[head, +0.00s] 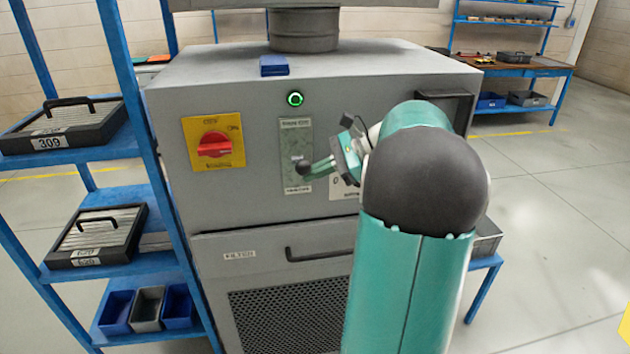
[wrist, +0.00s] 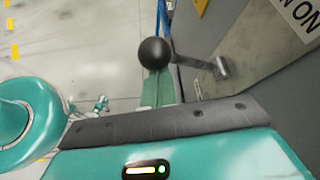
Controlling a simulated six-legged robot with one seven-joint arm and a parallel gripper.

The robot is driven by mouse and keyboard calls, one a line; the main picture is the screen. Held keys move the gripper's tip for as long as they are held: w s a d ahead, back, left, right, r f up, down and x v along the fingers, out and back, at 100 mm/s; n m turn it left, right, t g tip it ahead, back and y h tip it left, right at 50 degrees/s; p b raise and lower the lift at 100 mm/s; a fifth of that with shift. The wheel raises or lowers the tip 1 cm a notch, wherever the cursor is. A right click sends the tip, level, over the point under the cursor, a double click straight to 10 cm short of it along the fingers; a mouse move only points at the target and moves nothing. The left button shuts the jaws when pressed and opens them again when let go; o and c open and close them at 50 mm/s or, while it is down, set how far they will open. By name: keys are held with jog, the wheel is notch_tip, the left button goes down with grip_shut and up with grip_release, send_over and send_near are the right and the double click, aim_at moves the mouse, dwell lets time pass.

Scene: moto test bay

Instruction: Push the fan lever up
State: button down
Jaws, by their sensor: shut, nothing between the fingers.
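The fan lever is a metal rod with a black ball knob (head: 302,167). It sticks out from the lower half of a grey-green plate (head: 296,135) on the grey machine's front. In the wrist view the knob (wrist: 155,52) and the rod (wrist: 195,61) show clearly, with the rod running to the plate on the right. My gripper (head: 318,169) is shut, its teal fingers right at the knob. In the wrist view the fingers (wrist: 158,88) lie partly behind the knob; I cannot tell whether they touch it. Nothing is held.
A red rotary switch (head: 213,145) on a yellow plate is left of the lever. A green-lit button (head: 295,99) is above it. A drawer handle (head: 322,253) is below. A blue shelf rack (head: 150,150) stands close on the left. Floor on the right is open.

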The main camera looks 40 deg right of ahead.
jog(key=shift+w+d+r, duration=0.1)
jog(key=shift+w+r, duration=0.1)
jog(key=shift+r, duration=0.65)
jog(key=s+d, duration=0.5)
jog(key=d, duration=0.3)
jog(key=shift+r, duration=0.3)
